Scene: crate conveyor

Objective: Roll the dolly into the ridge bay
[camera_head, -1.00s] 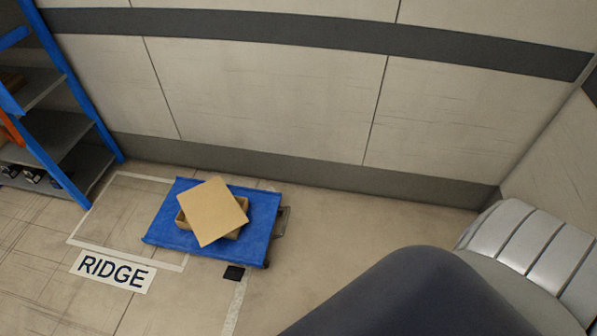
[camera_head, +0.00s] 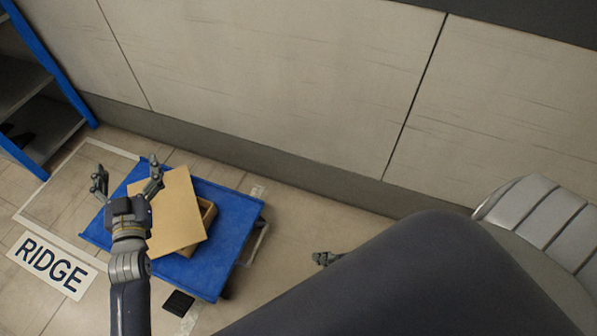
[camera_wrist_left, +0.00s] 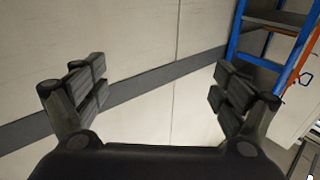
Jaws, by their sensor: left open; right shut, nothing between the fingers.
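The blue dolly (camera_head: 235,217) stands on the floor in the head view, its left part overlapping the white-outlined ridge bay (camera_head: 40,196). A shallow cardboard box (camera_head: 207,212) sits on it, with a tan board (camera_head: 178,212) lying askew on top. The RIDGE label (camera_head: 52,265) is on the floor at the lower left. My left gripper (camera_head: 127,180) is open and empty above the dolly's left part; its spread fingers also show in the left wrist view (camera_wrist_left: 152,88). My right gripper (camera_head: 325,258) is shut and empty, right of the dolly, largely hidden behind my arm.
A wall (camera_head: 270,90) with a dark skirting runs behind the dolly. A blue-framed shelf (camera_head: 40,105) stands at the upper left, near the bay's far side. A black square (camera_head: 178,303) lies on the floor by the dolly's near edge. My arm covers the lower right.

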